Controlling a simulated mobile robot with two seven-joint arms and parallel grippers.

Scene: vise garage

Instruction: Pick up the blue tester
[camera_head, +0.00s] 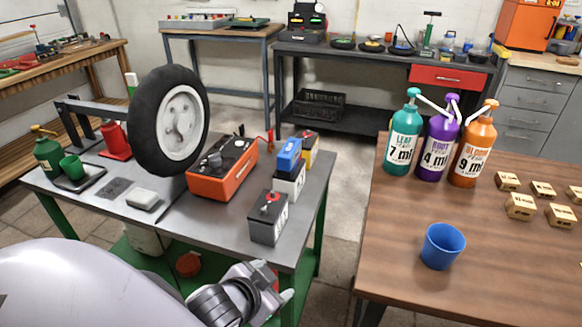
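A small blue box-shaped object (288,154), which looks like the blue tester, is at the right side of the grey metal workbench (222,233). It appears to rest on top of a grey-white battery-like block (288,183). My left gripper (273,281) is low at the bottom of the view, in front of the bench's near right corner. It is well below and nearer than the blue object, not touching it. Its two fingertips are spread apart with nothing visibly held. My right gripper is not in view.
A dark battery (268,217) with a red top stands in front of the blue object. A yellow-black block (308,150) is behind it. An orange-black unit (222,168) and wheel (180,120) are left. A wooden table (400,215) with a blue cup (442,246) stands right, across a gap.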

